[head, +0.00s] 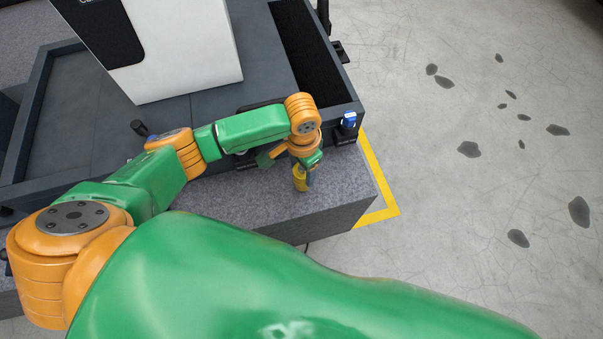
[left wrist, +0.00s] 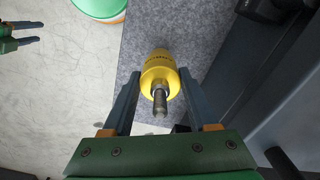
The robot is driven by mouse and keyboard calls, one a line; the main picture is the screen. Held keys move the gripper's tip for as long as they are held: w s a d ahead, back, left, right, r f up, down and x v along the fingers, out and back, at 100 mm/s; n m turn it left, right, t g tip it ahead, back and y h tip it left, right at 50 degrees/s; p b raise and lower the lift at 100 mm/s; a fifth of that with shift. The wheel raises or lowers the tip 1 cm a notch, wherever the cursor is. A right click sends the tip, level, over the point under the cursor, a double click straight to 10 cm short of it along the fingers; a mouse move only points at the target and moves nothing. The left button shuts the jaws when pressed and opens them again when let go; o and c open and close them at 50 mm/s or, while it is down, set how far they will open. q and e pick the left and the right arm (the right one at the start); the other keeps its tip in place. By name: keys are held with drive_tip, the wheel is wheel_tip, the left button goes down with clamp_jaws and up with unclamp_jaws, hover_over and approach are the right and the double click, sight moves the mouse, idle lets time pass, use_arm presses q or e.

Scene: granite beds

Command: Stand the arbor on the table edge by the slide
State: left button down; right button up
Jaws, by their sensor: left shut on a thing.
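The arbor (head: 300,177) is a yellow cylinder over the speckled granite table (head: 240,205), close to its front right part. In the left wrist view the arbor (left wrist: 160,70) shows a metal stub pointing toward the camera. My left gripper (head: 303,166) is shut on it, with one finger on each side in the left wrist view (left wrist: 160,78). I cannot tell whether the arbor's far end touches the granite. My right gripper (left wrist: 28,33) shows small at the upper left of the left wrist view, its fingers apart and empty.
A dark machine bed with a raised rim (head: 335,70) lies behind the granite strip. A white and black column (head: 185,50) stands on it. A small blue-topped item (head: 348,121) is at the bed's corner. Yellow floor tape (head: 378,180) and stained concrete lie to the right.

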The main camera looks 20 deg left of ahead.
use_arm(q)
drive_tip(key=shift+s+a+f, duration=0.1)
drive_tip(key=shift+a+f, duration=0.05)
drive_tip(key=shift+f, duration=1)
drive_tip(key=shift+c, duration=0.9)
unclamp_jaws()
drive_tip(key=shift+f, duration=0.1)
wheel_tip(320, 180, up, 12)
drive_tip(key=shift+r+p, duration=0.15)
drive_tip(key=shift+p, duration=0.5)
